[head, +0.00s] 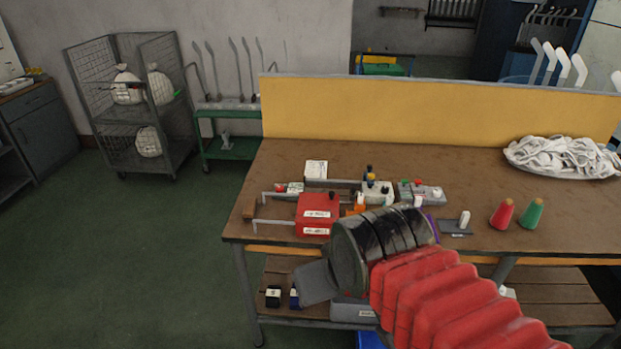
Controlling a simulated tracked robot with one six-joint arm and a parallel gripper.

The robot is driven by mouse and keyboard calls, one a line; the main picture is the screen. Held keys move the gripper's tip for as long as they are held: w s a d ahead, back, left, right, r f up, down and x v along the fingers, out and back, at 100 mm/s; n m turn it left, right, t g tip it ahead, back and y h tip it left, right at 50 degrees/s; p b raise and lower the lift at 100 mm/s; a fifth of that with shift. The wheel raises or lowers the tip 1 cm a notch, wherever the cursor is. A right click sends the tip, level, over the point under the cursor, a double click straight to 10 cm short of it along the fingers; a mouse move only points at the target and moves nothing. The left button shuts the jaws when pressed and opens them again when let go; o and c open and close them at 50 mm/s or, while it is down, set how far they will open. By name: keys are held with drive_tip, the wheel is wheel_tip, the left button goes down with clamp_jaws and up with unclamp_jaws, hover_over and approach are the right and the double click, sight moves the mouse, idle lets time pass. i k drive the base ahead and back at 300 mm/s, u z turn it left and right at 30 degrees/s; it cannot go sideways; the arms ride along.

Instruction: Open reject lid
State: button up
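A red box (318,212) with white labels on its front sits near the front left of the wooden workbench (480,215). It looks like the reject box, but its labels are too small to read. Its red top looks closed. A thin grey bar (273,222) reaches out to its left. My arm comes in from the lower right, with its dark wrist just in front of and right of the red box. A flat grey part, seemingly of my gripper (318,283), shows below the bench edge, apart from the box. The fingertips cannot be made out.
Small boxes and bottles (378,190) crowd behind the red box. A yellow panel (420,112) closes the back. Open floor lies left.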

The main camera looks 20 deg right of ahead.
sight(313, 208)
drive_tip(key=u, duration=0.1)
drive_tip(key=i, duration=0.9)
drive_tip(key=z, duration=0.05)
